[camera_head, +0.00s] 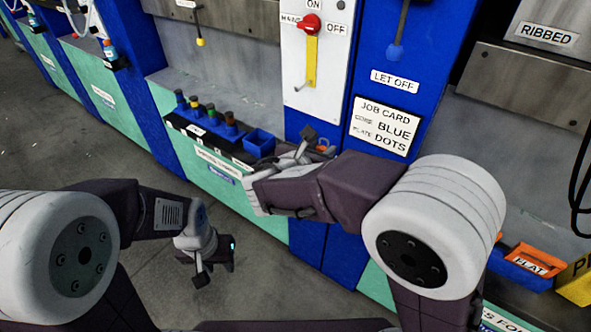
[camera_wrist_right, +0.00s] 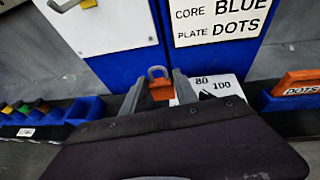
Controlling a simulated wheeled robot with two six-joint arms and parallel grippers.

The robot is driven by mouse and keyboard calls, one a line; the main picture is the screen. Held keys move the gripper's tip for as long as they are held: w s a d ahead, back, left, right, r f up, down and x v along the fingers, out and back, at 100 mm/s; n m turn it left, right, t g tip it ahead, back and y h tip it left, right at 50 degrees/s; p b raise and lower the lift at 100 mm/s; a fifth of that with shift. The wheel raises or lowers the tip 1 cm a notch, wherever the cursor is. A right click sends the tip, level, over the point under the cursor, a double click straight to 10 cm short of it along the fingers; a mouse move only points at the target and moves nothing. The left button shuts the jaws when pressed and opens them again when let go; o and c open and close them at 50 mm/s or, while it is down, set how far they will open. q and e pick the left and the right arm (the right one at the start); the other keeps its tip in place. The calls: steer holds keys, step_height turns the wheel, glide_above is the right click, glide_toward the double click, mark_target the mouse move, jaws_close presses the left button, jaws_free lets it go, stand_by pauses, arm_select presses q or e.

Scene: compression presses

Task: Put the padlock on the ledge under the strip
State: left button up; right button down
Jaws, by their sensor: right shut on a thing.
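The padlock (camera_wrist_right: 160,88) has an orange body and a grey shackle that points up. My right gripper (camera_wrist_right: 160,90) is shut on its body. In the head view, my right gripper (camera_head: 318,146) is in front of the blue post, below the white switch panel, and its wrist partly hides the padlock. A yellow strip (camera_head: 311,62) runs down the panel below a red knob. I cannot tell which ledge lies under which strip. My left gripper (camera_head: 215,270) hangs low over the floor, with its fingers apart and nothing seen between them.
A white card marked 80 and 100 (camera_wrist_right: 213,90) is right of the padlock. An orange DOTS piece (camera_wrist_right: 298,84) is farther right.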

steer(key=w+a+f, duration=0.3)
steer(key=w+a, duration=0.1)
steer(key=w+a+f+b, duration=0.1)
steer(key=w+a+f, duration=0.1)
steer(key=w, duration=0.1)
steer(key=shift+f, duration=0.35)
step_height(320, 180, down, 4)
steer(key=shift+s+f+b, duration=0.1)
steer(key=shift+b, duration=0.95)
steer(key=c, duration=0.9)
jaws_free()
steer(key=shift+c, duration=0.2)
